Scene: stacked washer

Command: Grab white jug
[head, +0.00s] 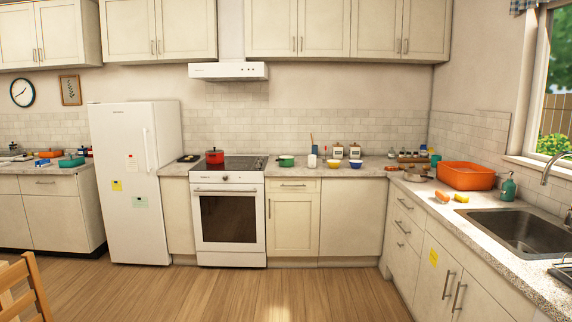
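A small white vessel (312,161), which looks like the white jug, stands on the back counter right of the stove. It is far off and small, so its handle and spout cannot be made out. A blue utensil sticks up just behind it. A green pot (286,161) is to its left and a yellow bowl (333,163) to its right. Neither of my grippers shows in the head view.
Two light canisters (355,151) and a blue bowl (355,164) stand farther right. A red pot (214,156) sits on the stove (229,220). An orange basin (466,176) is by the sink (515,230). A chair (22,285) is at lower left. The middle floor is clear.

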